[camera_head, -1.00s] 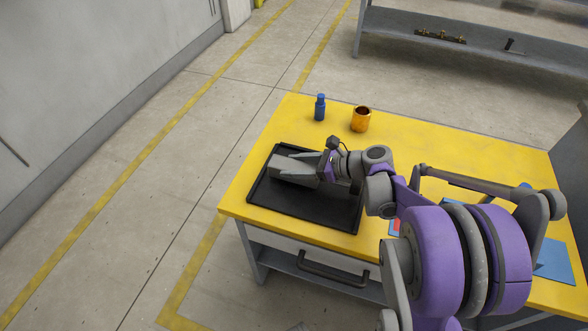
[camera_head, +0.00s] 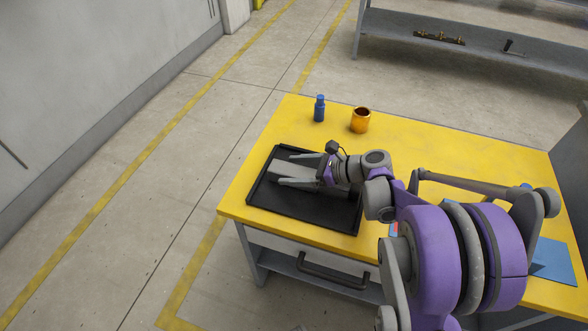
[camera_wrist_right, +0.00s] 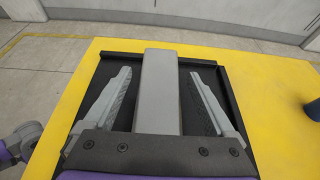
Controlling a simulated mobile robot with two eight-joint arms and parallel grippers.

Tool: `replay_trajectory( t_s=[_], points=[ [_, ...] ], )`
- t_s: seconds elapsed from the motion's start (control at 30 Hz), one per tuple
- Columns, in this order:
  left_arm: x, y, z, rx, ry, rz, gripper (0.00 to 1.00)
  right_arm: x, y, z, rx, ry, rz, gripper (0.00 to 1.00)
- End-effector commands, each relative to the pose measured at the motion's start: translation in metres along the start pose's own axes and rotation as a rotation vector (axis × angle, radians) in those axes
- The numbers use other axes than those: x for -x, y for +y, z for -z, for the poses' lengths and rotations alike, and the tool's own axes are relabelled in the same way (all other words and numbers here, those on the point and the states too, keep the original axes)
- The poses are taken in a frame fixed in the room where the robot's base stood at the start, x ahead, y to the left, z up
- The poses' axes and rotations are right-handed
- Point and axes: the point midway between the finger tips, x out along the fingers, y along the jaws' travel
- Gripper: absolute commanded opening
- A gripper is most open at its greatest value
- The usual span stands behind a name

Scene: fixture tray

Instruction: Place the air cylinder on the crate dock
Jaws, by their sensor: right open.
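A grey, box-shaped bar, which seems to be the air cylinder (camera_wrist_right: 159,92), lies in the black tray. In the head view, the bar (camera_head: 293,169) shows between my fingers. The black tray (camera_head: 300,207), which seems to be the crate dock, sits at the table's left end; its floor (camera_wrist_right: 113,72) also shows in the right wrist view. My right gripper (camera_head: 285,169) is open over the tray. In the right wrist view, its fingers (camera_wrist_right: 160,71) stand on either side of the bar with a gap at each side. My left gripper is not in view.
A blue bottle (camera_head: 319,108) and an orange cup (camera_head: 360,120) stand behind the tray on the yellow table (camera_head: 450,150). A blue flat piece (camera_head: 553,259) lies at the right, partly behind my right arm. A grey shelf (camera_head: 480,45) stands at the back.

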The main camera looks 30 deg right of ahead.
Motion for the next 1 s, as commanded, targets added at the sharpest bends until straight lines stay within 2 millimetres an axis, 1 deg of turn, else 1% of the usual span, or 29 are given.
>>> replay_trajectory(
  t_s=[0.17,0.4,0.5,0.6,0.77,1.0],
  points=[
    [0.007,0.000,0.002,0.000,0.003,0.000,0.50,0.026,-0.001,-0.002,-0.001,0.000,0.005,0.90],
    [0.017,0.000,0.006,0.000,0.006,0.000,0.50,0.079,-0.001,-0.002,-0.001,0.000,0.006,0.90],
    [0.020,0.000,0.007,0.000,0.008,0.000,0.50,0.097,-0.001,-0.002,-0.001,0.000,0.004,0.90],
    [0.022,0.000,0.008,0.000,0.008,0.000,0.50,0.110,-0.001,-0.002,-0.001,0.000,0.003,0.90],
    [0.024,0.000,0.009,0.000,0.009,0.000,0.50,0.120,0.000,-0.001,0.000,0.000,0.001,0.90],
    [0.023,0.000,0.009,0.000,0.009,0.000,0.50,0.121,0.000,-0.001,0.000,0.000,0.000,0.90]
  ],
)
